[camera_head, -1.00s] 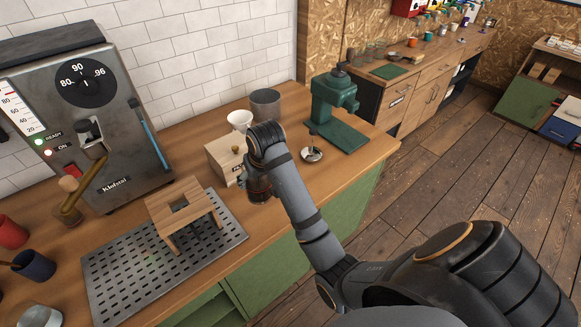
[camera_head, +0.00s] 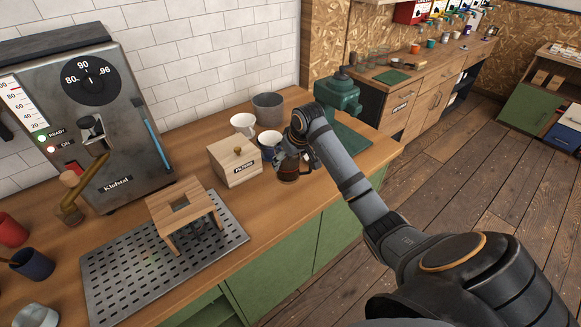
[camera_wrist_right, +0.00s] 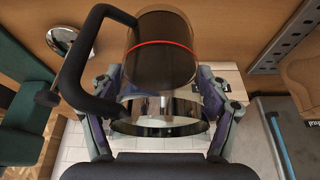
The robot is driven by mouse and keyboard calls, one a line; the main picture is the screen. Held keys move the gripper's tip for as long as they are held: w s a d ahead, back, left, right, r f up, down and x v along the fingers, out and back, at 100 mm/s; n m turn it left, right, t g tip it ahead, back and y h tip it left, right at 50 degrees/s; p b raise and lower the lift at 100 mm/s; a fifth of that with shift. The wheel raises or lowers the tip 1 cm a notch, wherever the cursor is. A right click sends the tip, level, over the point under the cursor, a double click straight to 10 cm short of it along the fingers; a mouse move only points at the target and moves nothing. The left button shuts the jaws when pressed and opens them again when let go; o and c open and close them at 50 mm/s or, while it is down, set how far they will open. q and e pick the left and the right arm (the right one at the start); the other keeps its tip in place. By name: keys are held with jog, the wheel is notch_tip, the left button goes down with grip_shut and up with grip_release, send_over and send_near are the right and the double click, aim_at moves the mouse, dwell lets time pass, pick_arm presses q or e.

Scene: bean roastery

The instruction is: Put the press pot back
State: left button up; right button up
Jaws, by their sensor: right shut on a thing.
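The press pot (camera_head: 291,168) is a glass cylinder with dark contents. In the head view it is over the right part of the wooden counter, right of the filter box. I cannot tell whether its base touches the counter. My right gripper (camera_head: 291,146) is shut around its upper part. In the right wrist view, the press pot (camera_wrist_right: 163,55) shows a red band, a metal collar and a black handle on the left, between the fingers of my right gripper (camera_wrist_right: 162,108). My left gripper is not in view.
A wooden filter box (camera_head: 236,165), a white cup (camera_head: 243,123), a dark blue cup (camera_head: 267,143) and a grey canister (camera_head: 267,106) stand left of the pot. A green grinder (camera_head: 338,94) stands behind my arm. A wooden stand (camera_head: 180,212) sits on the perforated tray (camera_head: 120,287).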

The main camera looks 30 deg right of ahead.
jog(key=shift+w+d+f, duration=0.3)
jog(key=shift+d+f, duration=0.05)
jog(key=shift+f, duration=0.15)
jog(key=shift+w+d+f, duration=0.25)
jog(key=shift+d+f, duration=0.05)
jog(key=shift+f, duration=0.15)
notch_tip(320, 180, down, 2)
jog(key=shift+f+p, duration=0.15)
jog(key=shift+p, duration=0.6)
jog(key=shift+f, duration=0.5)
jog(key=o, duration=1.8)
jog(key=shift+f, duration=0.1)
jog(key=b+v, duration=0.1)
jog(key=v, duration=1.1)
